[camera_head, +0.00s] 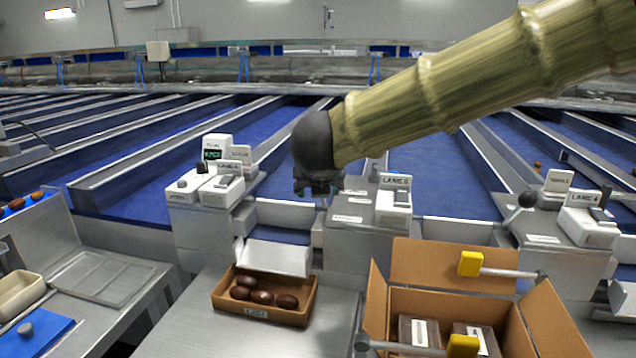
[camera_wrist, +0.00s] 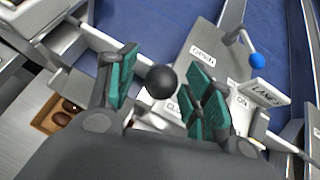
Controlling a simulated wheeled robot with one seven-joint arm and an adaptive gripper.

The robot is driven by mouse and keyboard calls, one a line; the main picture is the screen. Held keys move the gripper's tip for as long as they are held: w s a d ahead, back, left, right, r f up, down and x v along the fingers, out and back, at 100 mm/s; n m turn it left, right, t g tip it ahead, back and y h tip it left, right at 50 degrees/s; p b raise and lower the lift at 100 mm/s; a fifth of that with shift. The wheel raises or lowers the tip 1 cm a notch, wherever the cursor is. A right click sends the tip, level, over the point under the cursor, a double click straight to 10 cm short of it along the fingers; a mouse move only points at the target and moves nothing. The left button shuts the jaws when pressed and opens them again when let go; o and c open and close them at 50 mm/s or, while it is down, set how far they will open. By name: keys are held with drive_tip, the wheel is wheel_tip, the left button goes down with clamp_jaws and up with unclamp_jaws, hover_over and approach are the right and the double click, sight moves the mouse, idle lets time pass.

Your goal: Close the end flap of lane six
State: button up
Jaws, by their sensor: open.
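My gripper (camera_head: 320,188) is open and points down over the middle lane-end unit (camera_head: 352,222). In the wrist view its green-padded fingers (camera_wrist: 162,92) stand on either side of a black ball knob (camera_wrist: 160,82); I cannot tell whether they touch it. The knob is hidden behind my gripper in the head view. Labels reading OPEN (camera_wrist: 203,57) and, partly covered, CLOSE (camera_wrist: 178,108) lie on the unit's top. Its LANE sign (camera_head: 396,181) also shows in the wrist view (camera_wrist: 265,97); its number is not clearly legible. Pale end panels (camera_head: 283,213) (camera_head: 455,231) cross the lane ends on both sides.
A small carton (camera_head: 222,303) of brown dates stands below a white chute (camera_head: 275,257). Another unit at right has a black knob (camera_head: 527,199).

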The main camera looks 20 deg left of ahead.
drive_tip(key=shift+r, duration=0.1)
drive_tip(key=v, duration=1.2)
drive_tip(key=shift+s+a, duration=0.1)
drive_tip(key=shift+a, duration=0.05)
